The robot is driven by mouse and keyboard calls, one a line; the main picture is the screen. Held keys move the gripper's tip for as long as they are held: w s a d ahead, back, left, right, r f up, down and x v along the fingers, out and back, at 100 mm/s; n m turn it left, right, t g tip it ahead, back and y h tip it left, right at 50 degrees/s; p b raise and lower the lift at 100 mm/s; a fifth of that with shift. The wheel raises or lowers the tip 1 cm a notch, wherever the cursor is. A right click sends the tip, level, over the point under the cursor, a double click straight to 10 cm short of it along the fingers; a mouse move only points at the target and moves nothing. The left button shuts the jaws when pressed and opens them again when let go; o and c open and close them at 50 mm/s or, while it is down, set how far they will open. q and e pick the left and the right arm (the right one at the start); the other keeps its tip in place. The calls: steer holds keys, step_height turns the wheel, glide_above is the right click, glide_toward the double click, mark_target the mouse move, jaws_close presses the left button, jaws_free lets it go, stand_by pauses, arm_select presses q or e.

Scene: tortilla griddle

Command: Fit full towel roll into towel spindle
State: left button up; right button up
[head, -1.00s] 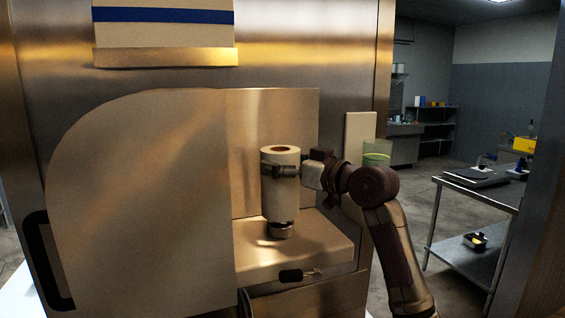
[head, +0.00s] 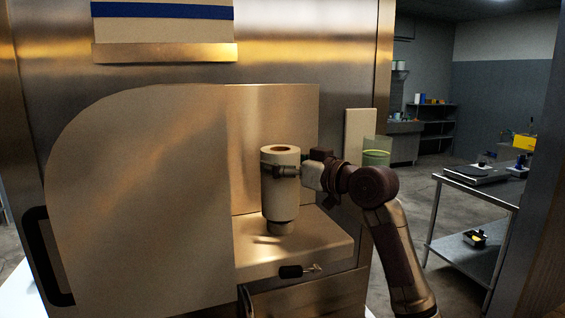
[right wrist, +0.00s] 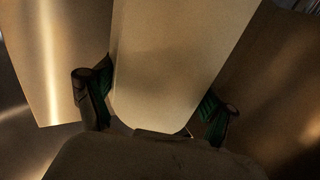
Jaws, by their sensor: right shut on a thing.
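The full towel roll (head: 281,200) is a pale upright cylinder with a brown core opening at its top. It stands over the shelf of the open metal dispenser (head: 330,240). A short round collar (head: 281,228) shows directly beneath it, seemingly the spindle's base; the rest of the spindle is hidden. I cannot tell how far the roll sits on it. My right gripper (head: 281,171) is shut around the roll's upper part from the right. In the right wrist view the roll (right wrist: 170,60) fills the space between both fingers. My left gripper is out of view.
The dispenser's large rounded cover (head: 140,200) stands at the left of the roll. A greenish cup (head: 376,152) is behind my right arm. A metal cart (head: 478,230) stands at the right.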

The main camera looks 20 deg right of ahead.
steer(key=shift+f, duration=0.75)
stand_by(1.1)
steer(key=o, duration=1.4)
steer(key=shift+s+d, duration=0.1)
steer(key=shift+b+v, duration=0.9)
steer(key=shift+v, duration=2.95)
